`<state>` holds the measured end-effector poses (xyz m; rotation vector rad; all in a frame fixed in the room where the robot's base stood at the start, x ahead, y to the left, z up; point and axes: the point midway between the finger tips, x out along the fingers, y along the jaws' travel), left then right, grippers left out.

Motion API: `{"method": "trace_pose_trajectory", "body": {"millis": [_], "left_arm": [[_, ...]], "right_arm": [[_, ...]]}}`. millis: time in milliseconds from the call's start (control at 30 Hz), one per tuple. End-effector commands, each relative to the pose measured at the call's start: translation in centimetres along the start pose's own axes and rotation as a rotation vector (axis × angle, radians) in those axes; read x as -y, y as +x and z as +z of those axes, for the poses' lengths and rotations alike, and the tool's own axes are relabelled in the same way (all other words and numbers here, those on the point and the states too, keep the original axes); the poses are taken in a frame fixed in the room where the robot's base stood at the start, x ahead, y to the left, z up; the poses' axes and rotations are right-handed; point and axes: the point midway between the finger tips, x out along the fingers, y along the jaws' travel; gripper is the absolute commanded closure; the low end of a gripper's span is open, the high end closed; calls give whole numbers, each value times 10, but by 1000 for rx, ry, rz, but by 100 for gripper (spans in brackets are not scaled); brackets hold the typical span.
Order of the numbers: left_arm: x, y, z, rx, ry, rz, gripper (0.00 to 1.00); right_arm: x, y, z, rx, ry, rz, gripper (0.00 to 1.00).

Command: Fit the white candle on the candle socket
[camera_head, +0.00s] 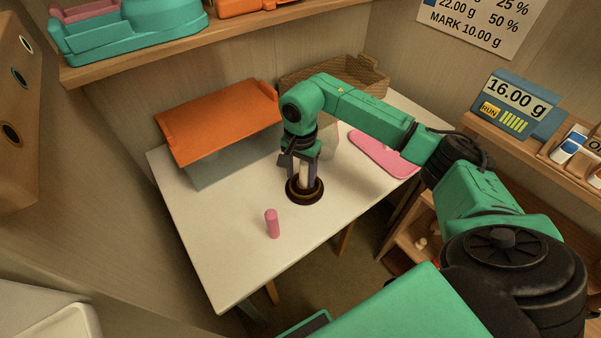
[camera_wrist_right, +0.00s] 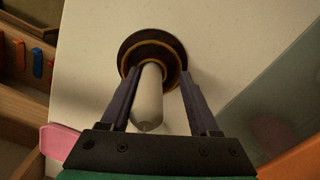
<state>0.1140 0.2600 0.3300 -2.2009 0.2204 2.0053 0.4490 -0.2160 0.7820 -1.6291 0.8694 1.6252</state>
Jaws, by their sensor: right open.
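The white candle (camera_wrist_right: 147,100) stands in the dark round candle socket (camera_head: 304,194) on the white table. In the right wrist view the candle's lower end meets the middle of the socket (camera_wrist_right: 152,50), inside its gold ring. My right gripper (camera_head: 308,184) points down over the socket. In the right wrist view its two fingers (camera_wrist_right: 158,82) are spread on either side of the candle, with a gap showing at least on the right. Part of the candle is hidden by the fingers in the head view. My left gripper is not in view.
An orange-lidded box (camera_head: 220,122) stands at the back left, a woven basket (camera_head: 345,75) at the back, and a pink board (camera_head: 384,153) at the right. The front of the white table (camera_head: 225,265) is clear.

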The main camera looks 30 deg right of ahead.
Motion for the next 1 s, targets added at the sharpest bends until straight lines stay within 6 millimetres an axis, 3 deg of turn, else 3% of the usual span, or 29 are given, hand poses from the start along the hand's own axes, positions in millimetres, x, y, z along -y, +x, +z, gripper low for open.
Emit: {"method": "trace_pose_trajectory", "body": {"millis": [133, 233, 800, 1000], "left_arm": [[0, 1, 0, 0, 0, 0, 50], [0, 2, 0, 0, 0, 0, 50], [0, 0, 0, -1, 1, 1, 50], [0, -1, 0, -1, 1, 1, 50]], "right_arm": [[-2, -1, 0, 0, 1, 8, 33], [-1, -13, 0, -1, 1, 4, 33], [0, -133, 0, -4, 1, -2, 33], [0, -147, 1, -2, -1, 0, 33]]}}
